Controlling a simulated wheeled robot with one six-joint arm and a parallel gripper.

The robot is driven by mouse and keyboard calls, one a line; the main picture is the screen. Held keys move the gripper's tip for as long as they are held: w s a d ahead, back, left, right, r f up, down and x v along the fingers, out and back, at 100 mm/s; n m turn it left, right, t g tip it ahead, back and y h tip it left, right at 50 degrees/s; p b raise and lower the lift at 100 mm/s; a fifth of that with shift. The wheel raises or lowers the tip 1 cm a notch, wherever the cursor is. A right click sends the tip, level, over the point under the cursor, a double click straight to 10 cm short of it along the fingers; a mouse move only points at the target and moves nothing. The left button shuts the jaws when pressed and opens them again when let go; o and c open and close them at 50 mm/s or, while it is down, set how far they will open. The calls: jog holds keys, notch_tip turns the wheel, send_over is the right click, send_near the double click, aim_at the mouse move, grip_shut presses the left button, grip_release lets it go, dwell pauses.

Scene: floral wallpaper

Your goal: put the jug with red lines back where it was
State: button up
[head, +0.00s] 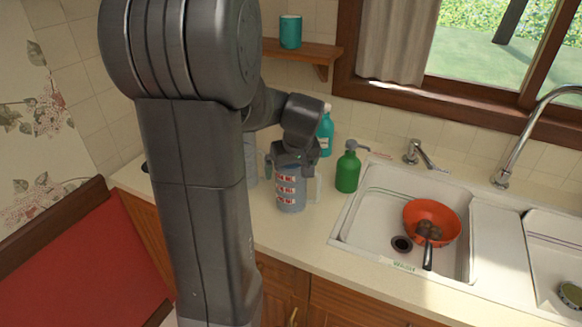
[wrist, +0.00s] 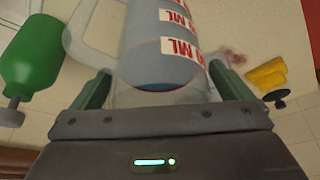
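The jug (head: 290,193) is grey-blue and see-through, with white labels and red markings, and stands upright at the counter, left of the green soap bottle. Its handle is on the right in the head view. I cannot tell if its base touches the counter. My gripper (head: 291,162) is at its top from above. In the wrist view the jug (wrist: 163,50) lies between my two fingers (wrist: 162,88), which appear to touch its sides near the rim. Red "ML" lettering shows there, with a grey-blue fill inside and the handle at left.
A green pump bottle (head: 348,170) stands close right of the jug, before the sink (head: 345,228). A teal bottle (head: 325,133) stands behind. Another clear vessel (head: 251,160) is left, partly hidden by my arm. An orange bowl (head: 415,210) sits in the sink. Counter in front is clear.

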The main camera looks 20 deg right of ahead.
jog(key=v, duration=1.2)
jog(key=shift+r, duration=0.2)
jog(key=shift+w, duration=0.1)
jog(key=x, duration=1.3)
jog(key=shift+s+r, duration=0.1)
jog(key=shift+r, duration=0.95)
jog(key=shift+s+r, duration=0.15)
jog(key=shift+r, duration=0.85)
